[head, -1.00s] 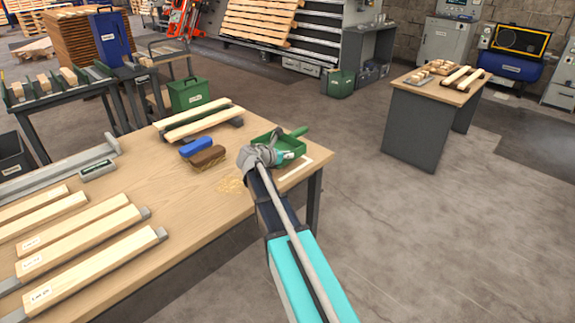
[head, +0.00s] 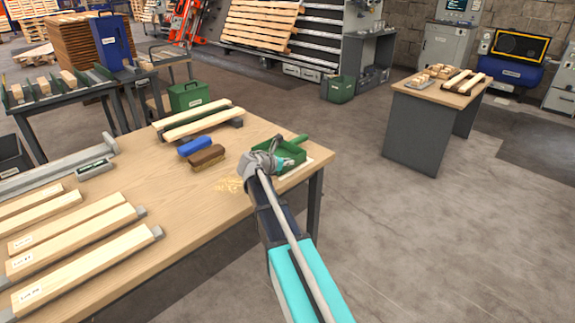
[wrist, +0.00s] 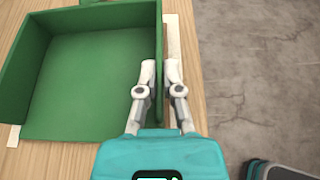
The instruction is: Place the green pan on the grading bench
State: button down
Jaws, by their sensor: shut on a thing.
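In the wrist view the pan (wrist: 90,85) looks empty inside. My gripper (wrist: 160,68) is shut on its right side wall, one finger on each side; the gripper also shows in the head view (head: 279,160). White marking strips (wrist: 172,38) show on the bench beside and under the pan. I cannot tell whether the pan's base touches the bench top.
A blue-backed brush (head: 200,153) and sawdust (head: 230,184) lie left of the pan. Behind are two boards on supports (head: 203,121) and a green box (head: 190,97). Several labelled boards (head: 75,253) fill the left. Another bench (head: 430,120) stands right, across open floor.

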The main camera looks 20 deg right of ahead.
jog(key=shift+f, duration=0.15)
jog(key=c, duration=0.8)
grip_release()
jog(key=shift+r, duration=0.2)
jog(key=shift+a+r, duration=0.1)
jog(key=shift+s+a+r, duration=0.15)
jog(key=shift+s+a, duration=0.05)
jog(key=shift+a, duration=0.1)
jog(key=p+v, duration=0.4)
jog(key=v, duration=0.7)
jog(key=shift+p, duration=0.3)
